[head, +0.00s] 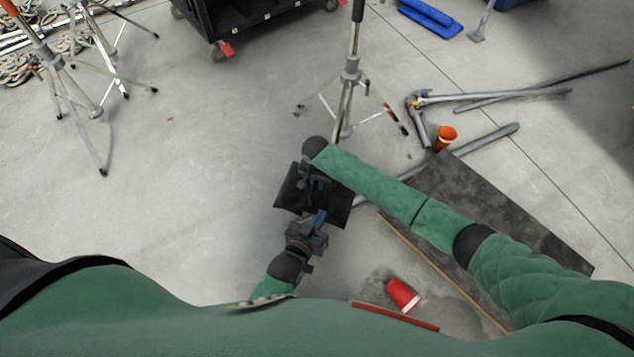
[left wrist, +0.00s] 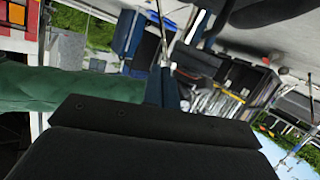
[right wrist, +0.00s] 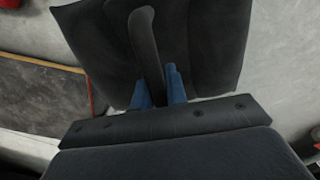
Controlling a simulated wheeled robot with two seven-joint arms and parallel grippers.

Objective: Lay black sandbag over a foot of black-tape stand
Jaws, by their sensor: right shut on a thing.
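The black sandbag (head: 292,190) hangs from my right gripper (head: 314,172), which is shut on its strap (right wrist: 146,45). The sandbag's dark body fills the upper middle of the right wrist view (right wrist: 215,40). The stand with a black upper pole (head: 350,75) stands just beyond, upright on spread silver legs. Its near leg (head: 338,122) points toward the sandbag and ends by my right wrist. My left gripper (head: 318,219) is just below the sandbag's lower edge. Its blue fingers look together and empty in the left wrist view (left wrist: 162,88). I cannot tell whether it touches the sandbag.
An orange-marked stand (head: 62,75) and coiled cables (head: 18,68) are at left. A black wheeled cart (head: 250,22) is behind. Metal poles (head: 500,95), an orange cup (head: 446,137), a dark board (head: 500,205) and a red cup (head: 403,295) lie right. Left-middle floor is clear.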

